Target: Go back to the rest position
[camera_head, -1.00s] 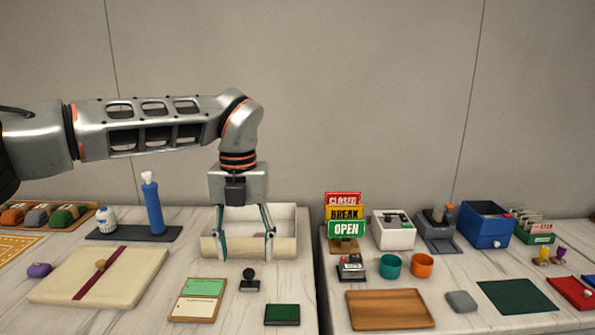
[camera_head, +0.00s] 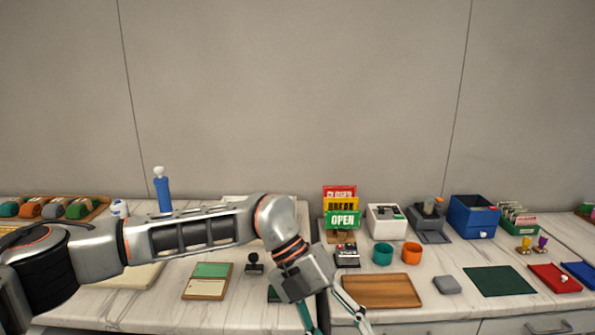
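My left arm reaches in from the left in the head view, low over the front of the left counter. My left gripper (camera_head: 337,327) points down near the bottom edge, in front of the wooden tray. Its two fingers are spread with nothing visible between them, and their tips are at the picture's edge. My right gripper is not in view. My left arm hides most of the cream box behind it and part of the cream board (camera_head: 130,275).
A blue bottle (camera_head: 163,192) stands behind my arm. A black stamp (camera_head: 254,264) and green-and-cream card holder (camera_head: 208,281) lie nearby.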

